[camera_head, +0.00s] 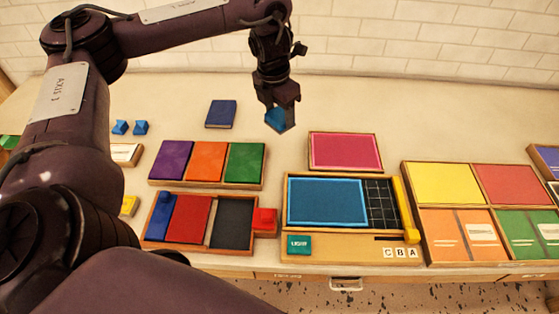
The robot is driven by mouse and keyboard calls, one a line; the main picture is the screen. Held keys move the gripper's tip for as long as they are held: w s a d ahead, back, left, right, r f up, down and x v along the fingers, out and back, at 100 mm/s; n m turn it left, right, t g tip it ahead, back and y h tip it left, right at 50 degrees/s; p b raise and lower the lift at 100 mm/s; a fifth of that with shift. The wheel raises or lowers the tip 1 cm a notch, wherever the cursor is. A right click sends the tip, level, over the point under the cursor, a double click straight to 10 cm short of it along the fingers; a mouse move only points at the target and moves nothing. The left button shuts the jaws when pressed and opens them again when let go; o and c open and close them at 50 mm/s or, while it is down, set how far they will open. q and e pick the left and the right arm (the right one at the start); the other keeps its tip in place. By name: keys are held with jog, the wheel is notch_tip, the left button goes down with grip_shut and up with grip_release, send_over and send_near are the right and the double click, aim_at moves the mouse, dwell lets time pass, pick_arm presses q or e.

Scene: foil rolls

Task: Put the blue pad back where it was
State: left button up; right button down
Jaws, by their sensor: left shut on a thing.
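My left gripper (281,96) hangs above the back of the table, pointing down. It is shut on a small bright blue piece (277,120), which is partly hidden by the fingers. A dark blue, flat square pad (221,114) lies alone at the back of the table, left of the gripper and apart from it. Another blue strip (159,219) is at the left end of a wooden tray, beside a red pad and a dark grey area. A large light blue panel (327,201) sits in the middle tray. My right gripper is not in view.
A tray of purple, orange and green pads (206,161) stands at left. A pink pad (345,151) lies behind the middle tray. Yellow, red, orange and green panels (443,184) fill the right. The back strip is mostly clear.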

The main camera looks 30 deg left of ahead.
pick_arm(q)
notch_tip(320, 180, down, 12)
jog(key=b, duration=0.4)
jog(key=shift+f, duration=0.2)
notch_tip(320, 180, down, 3)
jog(key=shift+f+b, duration=0.2)
jog(key=shift+b, duration=0.45)
jog(key=shift+f, duration=0.5)
jog(key=shift+f, duration=0.15)
jog(key=o, duration=0.8)
jog(key=shift+c, duration=0.2)
